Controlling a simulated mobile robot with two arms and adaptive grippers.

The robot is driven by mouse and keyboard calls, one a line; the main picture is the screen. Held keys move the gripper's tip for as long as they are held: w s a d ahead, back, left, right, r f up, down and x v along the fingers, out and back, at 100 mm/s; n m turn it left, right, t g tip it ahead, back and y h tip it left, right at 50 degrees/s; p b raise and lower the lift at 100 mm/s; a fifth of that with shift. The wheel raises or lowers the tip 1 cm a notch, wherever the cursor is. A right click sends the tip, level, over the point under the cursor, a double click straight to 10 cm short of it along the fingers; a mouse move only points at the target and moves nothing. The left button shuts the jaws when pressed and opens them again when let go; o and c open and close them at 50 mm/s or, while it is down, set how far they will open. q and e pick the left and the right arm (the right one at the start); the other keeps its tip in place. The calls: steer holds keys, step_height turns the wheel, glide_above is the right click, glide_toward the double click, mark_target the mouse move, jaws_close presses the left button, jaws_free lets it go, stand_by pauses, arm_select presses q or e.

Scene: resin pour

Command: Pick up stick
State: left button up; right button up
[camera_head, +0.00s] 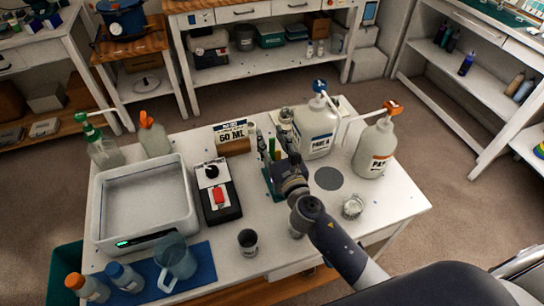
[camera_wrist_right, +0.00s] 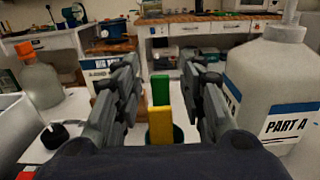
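My right gripper (camera_head: 283,162) is over the table's middle, beside a dark green stand (camera_head: 269,182) with upright sticks (camera_head: 261,145). In the right wrist view its two dark fingers (camera_wrist_right: 162,85) are apart. A green stick (camera_wrist_right: 160,89) and a yellow stick (camera_wrist_right: 161,126) show upright between them, with a gap on each side. I cannot tell how deep the sticks reach between the fingers. The gripper partly hides the stand in the head view. My left gripper is in neither view.
Part A bottle (camera_head: 316,133) stands close behind the gripper, Part B bottle (camera_head: 374,150) to the right. A power-switch box (camera_head: 216,191), white tray machine (camera_head: 145,240), pitcher (camera_head: 176,262) and dark cup (camera_head: 248,241) stand left. A glass jar (camera_head: 353,207) is front right. The table's right corner (camera_head: 405,203) is clear.

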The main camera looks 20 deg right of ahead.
steer(key=shift+s, duration=0.15)
steer(key=shift+c, duration=0.9)
steer(key=c, duration=0.7)
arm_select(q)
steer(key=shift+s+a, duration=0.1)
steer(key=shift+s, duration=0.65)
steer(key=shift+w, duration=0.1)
